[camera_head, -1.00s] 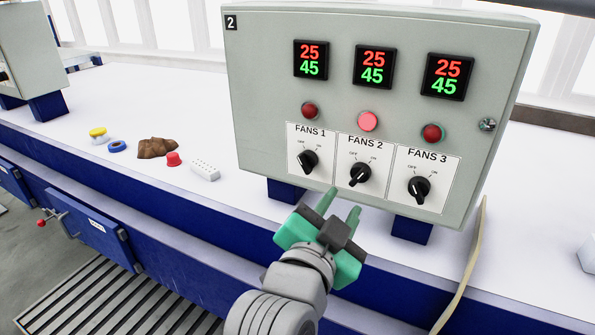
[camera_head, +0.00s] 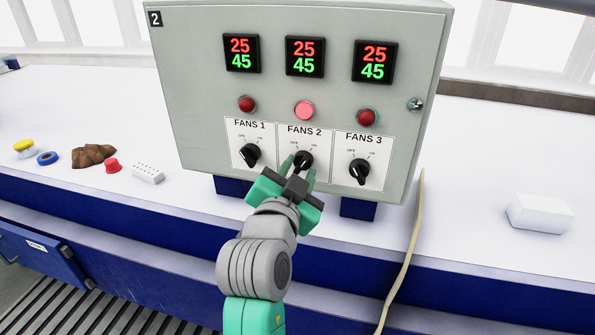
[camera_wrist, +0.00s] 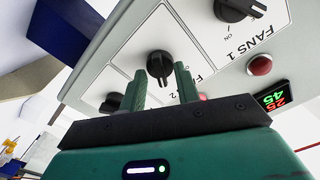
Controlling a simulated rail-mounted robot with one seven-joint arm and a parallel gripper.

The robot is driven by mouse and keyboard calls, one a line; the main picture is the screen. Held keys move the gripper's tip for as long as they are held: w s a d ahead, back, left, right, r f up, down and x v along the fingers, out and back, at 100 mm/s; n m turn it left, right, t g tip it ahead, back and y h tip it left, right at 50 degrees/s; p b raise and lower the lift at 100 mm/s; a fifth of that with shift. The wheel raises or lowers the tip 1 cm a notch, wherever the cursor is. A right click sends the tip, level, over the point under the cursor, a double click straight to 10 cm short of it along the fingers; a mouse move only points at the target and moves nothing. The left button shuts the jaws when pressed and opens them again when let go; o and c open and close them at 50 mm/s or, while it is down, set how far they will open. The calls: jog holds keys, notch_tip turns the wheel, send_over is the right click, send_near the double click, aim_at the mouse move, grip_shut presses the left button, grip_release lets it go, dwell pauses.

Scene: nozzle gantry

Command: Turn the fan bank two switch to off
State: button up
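The grey control box (camera_head: 190,100) carries three black rotary switches. The FANS 2 switch (camera_head: 303,158) is the middle one, under a brightly lit red lamp (camera_head: 304,110). Its pointer direction is hard to tell behind my fingers. My gripper (camera_head: 300,170) is in front of this switch with its two green fingers apart. In the wrist view, the black FANS 2 knob (camera_wrist: 160,64) shows between the spread fingertips of my gripper (camera_wrist: 161,72); I cannot tell whether they touch it.
The FANS 1 switch (camera_head: 250,154) and FANS 3 switch (camera_head: 359,171) flank it closely; their lamps are dark red. A cable (camera_head: 407,250) hangs at the right, with a white block (camera_head: 540,212) beyond. Small items, including a brown lump (camera_head: 93,156), lie left of the box.

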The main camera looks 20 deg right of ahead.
grip_shut()
jog(key=shift+n, duration=0.3)
jog(key=n+p, duration=0.2)
jog(key=n, duration=0.3)
jog(key=shift+r+n, duration=0.1)
jog(key=shift+n, duration=0.2)
jog(key=n+p, duration=0.3)
jog(key=n, duration=0.2)
jog(key=shift+n, duration=0.5)
grip_release()
jog(key=shift+a, duration=0.1)
